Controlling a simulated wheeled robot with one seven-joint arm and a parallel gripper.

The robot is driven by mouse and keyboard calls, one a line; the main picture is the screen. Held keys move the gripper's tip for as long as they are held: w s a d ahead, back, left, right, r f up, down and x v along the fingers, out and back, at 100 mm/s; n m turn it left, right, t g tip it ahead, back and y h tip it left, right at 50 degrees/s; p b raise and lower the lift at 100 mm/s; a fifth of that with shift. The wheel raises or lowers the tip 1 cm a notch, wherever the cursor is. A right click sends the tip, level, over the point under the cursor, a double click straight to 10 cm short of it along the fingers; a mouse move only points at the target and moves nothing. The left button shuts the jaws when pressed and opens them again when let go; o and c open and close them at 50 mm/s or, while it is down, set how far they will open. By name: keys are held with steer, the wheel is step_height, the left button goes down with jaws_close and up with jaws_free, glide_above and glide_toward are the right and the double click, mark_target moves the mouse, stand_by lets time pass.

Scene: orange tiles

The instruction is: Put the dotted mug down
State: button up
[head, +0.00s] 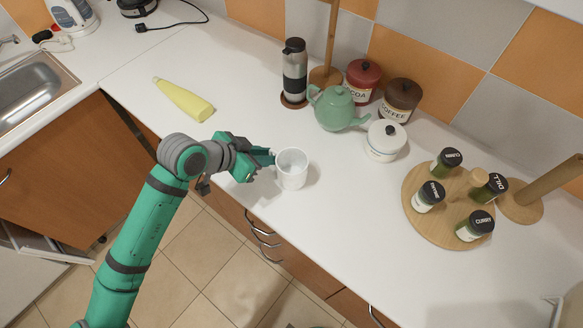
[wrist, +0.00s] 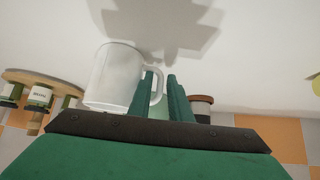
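The mug (head: 292,174) is plain white in both views; I see no dots on it. In the head view it is upright, at the front part of the white counter. In the wrist view the mug (wrist: 114,78) is at the left, its handle between my two green fingers. My gripper (head: 271,158) reaches it from the left and is shut on the handle; its fingers also show in the wrist view (wrist: 161,95). I cannot tell whether the mug's base touches the counter.
The counter (head: 350,215) is bare right of the mug. Behind stand a green teapot (head: 336,108), a white lidded pot (head: 384,142), canisters and a steel flask (head: 294,72). A round wooden board (head: 419,204) with spice jars is at right. A yellow bottle (head: 184,99) lies at left.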

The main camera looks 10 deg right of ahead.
jaws_close()
steer(key=shift+r, duration=0.1)
